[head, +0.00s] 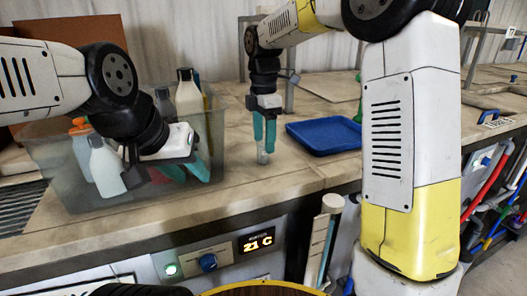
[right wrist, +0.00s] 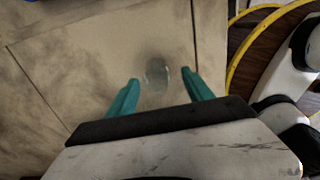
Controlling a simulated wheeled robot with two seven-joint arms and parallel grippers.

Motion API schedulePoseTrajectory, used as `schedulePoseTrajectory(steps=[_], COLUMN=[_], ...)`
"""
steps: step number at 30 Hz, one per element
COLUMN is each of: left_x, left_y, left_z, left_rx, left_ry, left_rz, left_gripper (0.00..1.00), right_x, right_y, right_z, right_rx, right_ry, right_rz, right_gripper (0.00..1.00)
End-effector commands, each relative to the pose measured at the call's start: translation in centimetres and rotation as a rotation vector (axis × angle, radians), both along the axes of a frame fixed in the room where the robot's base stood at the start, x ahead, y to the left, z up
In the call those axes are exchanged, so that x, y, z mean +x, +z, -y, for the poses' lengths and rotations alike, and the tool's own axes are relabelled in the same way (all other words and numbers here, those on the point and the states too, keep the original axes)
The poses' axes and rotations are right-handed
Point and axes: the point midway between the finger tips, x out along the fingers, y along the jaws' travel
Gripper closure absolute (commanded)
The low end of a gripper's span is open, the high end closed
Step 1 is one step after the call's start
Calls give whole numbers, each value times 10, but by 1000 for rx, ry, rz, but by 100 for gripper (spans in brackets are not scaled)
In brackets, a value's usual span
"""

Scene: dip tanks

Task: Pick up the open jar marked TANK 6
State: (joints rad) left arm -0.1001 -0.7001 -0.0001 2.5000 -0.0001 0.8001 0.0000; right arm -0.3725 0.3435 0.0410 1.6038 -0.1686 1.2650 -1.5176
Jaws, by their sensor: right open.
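A small clear jar (head: 263,156) stands on the worktop under my right gripper. In the right wrist view the jar (right wrist: 157,73) appears as a faint round glass shape between the two teal fingers, slightly beyond their tips. No marking on it can be read. My right gripper (head: 264,134) points down over the jar, open and empty; it also shows in the right wrist view (right wrist: 160,84). The fingers hide part of the jar in the head view. My left gripper (head: 187,172) is at the clear bin, its teal fingers apart with nothing seen between them.
The clear bin (head: 62,178) holds several bottles at the left. A blue tray (head: 325,136) lies to the right of the jar. A control panel with a lit display (head: 256,241) is on the bench front. The worktop around the jar is clear.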

Motion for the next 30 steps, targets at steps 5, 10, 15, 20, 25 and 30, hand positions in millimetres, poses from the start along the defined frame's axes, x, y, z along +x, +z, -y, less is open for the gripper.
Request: schedulePoseTrajectory(steps=[5,10,15,20,25,30], left_x=[0,0,0,0,0,0], left_y=[0,0,0,0,0,0], left_z=[0,0,0,0,0,0], left_rx=[0,0,0,0,0,0], left_ry=[0,0,0,0,0,0], left_rz=[0,0,0,0,0,0], left_gripper=[64,64,64,64,64,64], right_x=[4,5,5,5,5,5], right_y=[-26,-46,-50,-50,-50,-50], right_z=[-1,-1,-1,-1,-1,-1], right_rx=[-1,0,1,1,1,1], right_ry=[0,-1,-2,-2,-2,-2], right_rz=[-2,0,2,2,2,2], right_gripper=[40,40,40,48,81,100])
